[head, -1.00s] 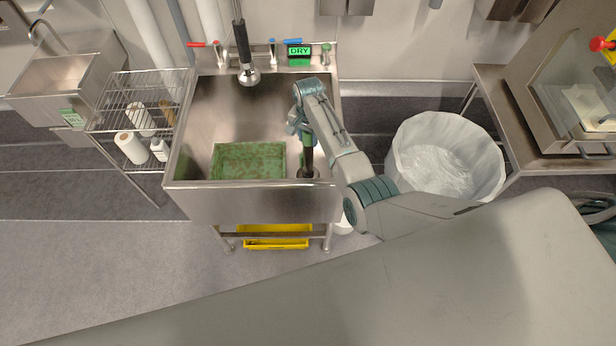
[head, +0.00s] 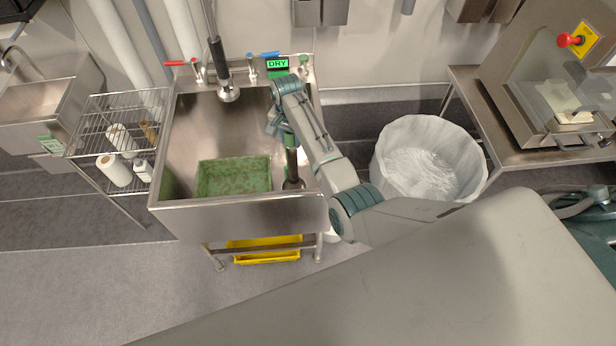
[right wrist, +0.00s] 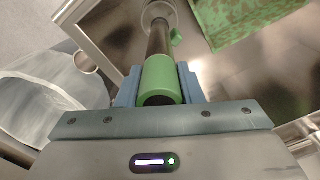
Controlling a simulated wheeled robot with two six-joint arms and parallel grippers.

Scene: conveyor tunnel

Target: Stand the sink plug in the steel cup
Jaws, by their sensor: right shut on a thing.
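The sink plug is a dark upright tube (head: 291,160) with a green sleeve (right wrist: 160,76). My right gripper (right wrist: 158,88) is shut on that sleeve, one blue-grey finger on each side. The tube's far end meets a round metal ring (right wrist: 158,13) at the front right of the sink floor; whether it sits in it or just over it I cannot tell. A small round metallic vessel (right wrist: 85,62), possibly the steel cup, shows outside the sink rim in the right wrist view. I cannot identify the cup in the head view. My left gripper is not in view.
A spray hose (head: 226,85) hangs at the back. A lined bin (head: 430,158) stands to the right, a wire rack (head: 110,110) to the left. A sign reads DRY (head: 277,64).

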